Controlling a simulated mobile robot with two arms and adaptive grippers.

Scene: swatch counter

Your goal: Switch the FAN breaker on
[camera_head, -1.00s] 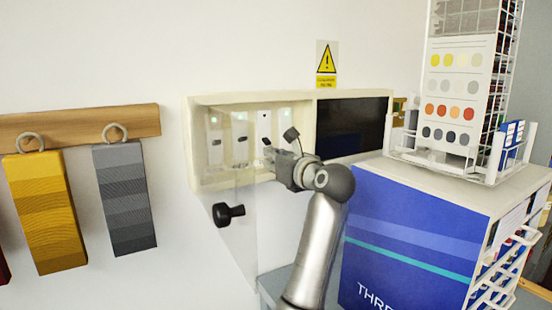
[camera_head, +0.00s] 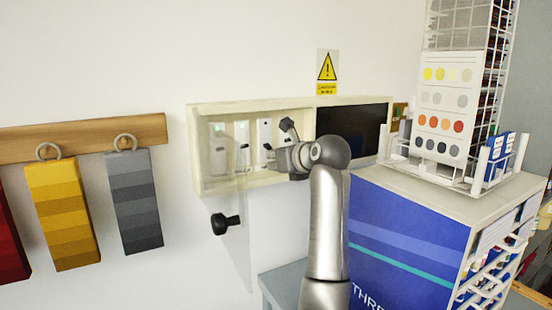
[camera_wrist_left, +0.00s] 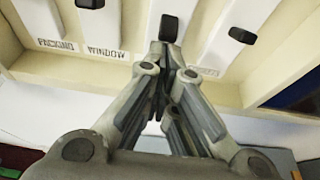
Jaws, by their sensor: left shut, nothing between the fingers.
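An open cream breaker box (camera_head: 197,180) on the wall holds several white breakers with black toggles. My left gripper (camera_head: 272,158) is shut and empty at the box's right-hand breakers, partly hiding them. In the left wrist view the shut fingertips (camera_wrist_left: 167,48) are just below a black toggle (camera_wrist_left: 168,27); I cannot tell whether they touch it. Another toggle (camera_wrist_left: 242,35) is to their right. The labels PACKING (camera_wrist_left: 55,44) and WINDOW (camera_wrist_left: 105,52) are readable. A label (camera_wrist_left: 205,71) on the right is too small to read, and I see no readable FAN label. My right gripper is not in view.
A clear cover with a black knob (camera_head: 226,224) hangs below the box. A dark panel (camera_head: 352,130) is right of the breakers. A blue cabinet (camera_head: 410,245) with a white rack (camera_head: 476,182) stands at right. Swatches (camera_head: 135,205) hang at left.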

